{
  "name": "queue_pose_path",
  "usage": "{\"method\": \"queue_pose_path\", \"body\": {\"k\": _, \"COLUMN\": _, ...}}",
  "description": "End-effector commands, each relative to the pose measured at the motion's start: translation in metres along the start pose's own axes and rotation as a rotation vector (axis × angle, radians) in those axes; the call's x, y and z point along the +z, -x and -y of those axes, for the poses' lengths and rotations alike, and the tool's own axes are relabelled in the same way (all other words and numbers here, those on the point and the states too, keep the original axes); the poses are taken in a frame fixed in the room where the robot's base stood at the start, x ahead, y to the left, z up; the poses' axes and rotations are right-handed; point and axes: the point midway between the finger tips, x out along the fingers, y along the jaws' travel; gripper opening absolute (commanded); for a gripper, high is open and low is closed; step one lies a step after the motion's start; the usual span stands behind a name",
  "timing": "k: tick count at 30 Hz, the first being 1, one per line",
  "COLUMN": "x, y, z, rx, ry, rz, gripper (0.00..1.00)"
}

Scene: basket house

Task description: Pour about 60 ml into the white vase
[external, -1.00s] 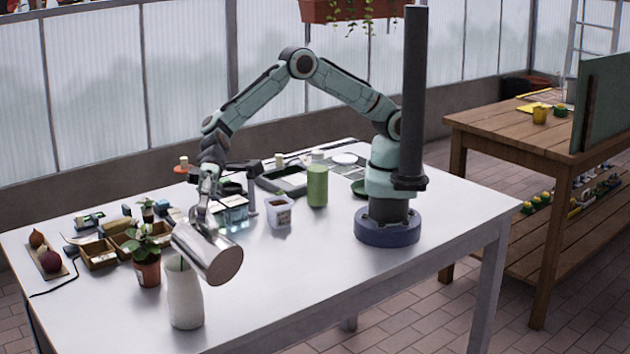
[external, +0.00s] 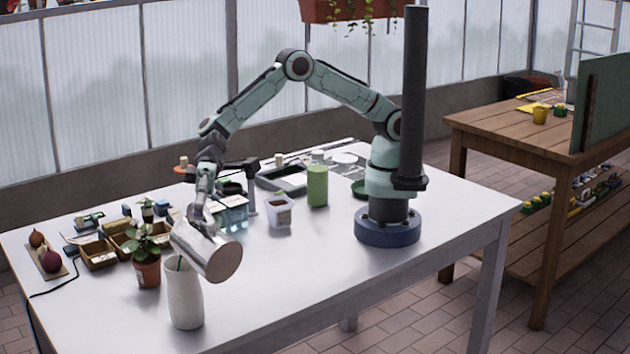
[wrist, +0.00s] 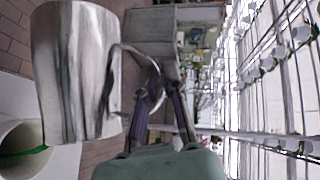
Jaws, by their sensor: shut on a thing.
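The white vase (external: 184,296) stands upright near the front left edge of the white table, with something thin and green at its mouth. My gripper (external: 199,211) is shut on the handle of a shiny metal jug (external: 214,256). The jug is tilted toward the left, with its upper left rim above the vase's mouth. In the wrist view, my gripper (wrist: 150,95) grips the handle of the jug (wrist: 75,75). The vase's round opening (wrist: 20,150) shows at the lower left, with a green strip inside. I cannot see the jug's contents or any stream.
A potted plant (external: 147,262) stands just behind and left of the vase. Wooden boxes (external: 98,254), a white tub (external: 279,211) and a green cylinder (external: 317,186) stand farther back. The table's front right area (external: 300,275) is clear.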

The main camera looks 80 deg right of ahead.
Motion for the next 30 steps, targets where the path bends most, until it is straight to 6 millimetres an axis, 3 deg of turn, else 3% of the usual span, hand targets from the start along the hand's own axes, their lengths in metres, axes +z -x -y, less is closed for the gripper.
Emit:
{"method": "queue_pose_path", "body": {"k": 21, "x": -0.002, "y": 0.002, "z": 0.003, "rx": -0.033, "ry": -0.032, "rz": -0.001, "gripper": 0.0}}
{"method": "queue_pose_path", "body": {"k": 23, "x": 0.003, "y": -0.002, "z": 0.004, "rx": -0.007, "ry": -0.001, "rz": 0.003, "gripper": 0.0}}
{"method": "queue_pose_path", "body": {"k": 26, "x": 0.031, "y": -0.026, "z": 0.003, "rx": 0.104, "ry": 0.12, "rz": 0.007, "gripper": 0.0}}
{"method": "queue_pose_path", "body": {"k": 30, "x": 0.037, "y": -0.033, "z": -0.01, "rx": 0.211, "ry": 0.222, "rz": -0.005, "gripper": 0.0}}
